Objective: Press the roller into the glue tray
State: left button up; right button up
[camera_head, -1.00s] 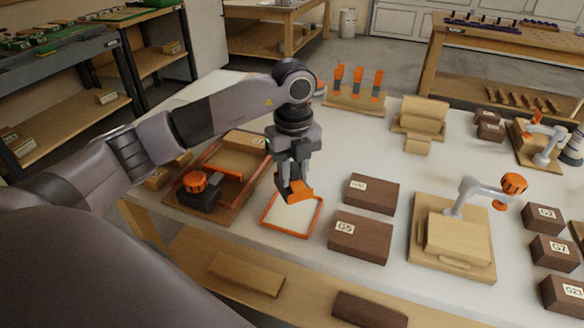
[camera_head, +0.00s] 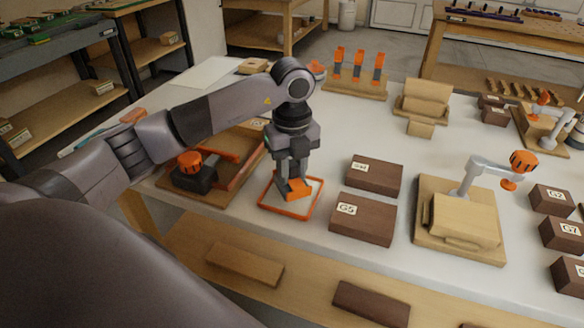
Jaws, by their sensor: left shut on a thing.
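The glue tray (camera_head: 312,203) is a shallow square with an orange rim and a pale inside, lying on the white bench. My left gripper (camera_head: 293,178) points straight down over it and is shut on the roller (camera_head: 299,189), of which an orange part shows. The roller is inside the outline of the rim, low over the pale floor. I cannot tell whether it touches the floor, since its underside is hidden. My right gripper is not in view.
Brown boxes (camera_head: 363,220) stand just right of the tray. A wooden frame fixture with an orange-knobbed clamp (camera_head: 193,172) is on the left. A wooden block on a board with a grey-and-orange clamp (camera_head: 460,220) is farther right. Orange-handled tools (camera_head: 358,70) stand behind.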

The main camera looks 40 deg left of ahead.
aim_at(292, 163)
pick_arm(q)
jog(key=shift+f, duration=0.15)
dwell(0.3)
jog(key=shift+f+b, duration=0.4)
jog(key=shift+f, duration=0.05)
jog(key=shift+f, duration=0.1)
dwell(1.2)
notch_tip(292, 163, up, 7)
jog(key=p, duration=0.6)
dwell(0.4)
dwell(0.6)
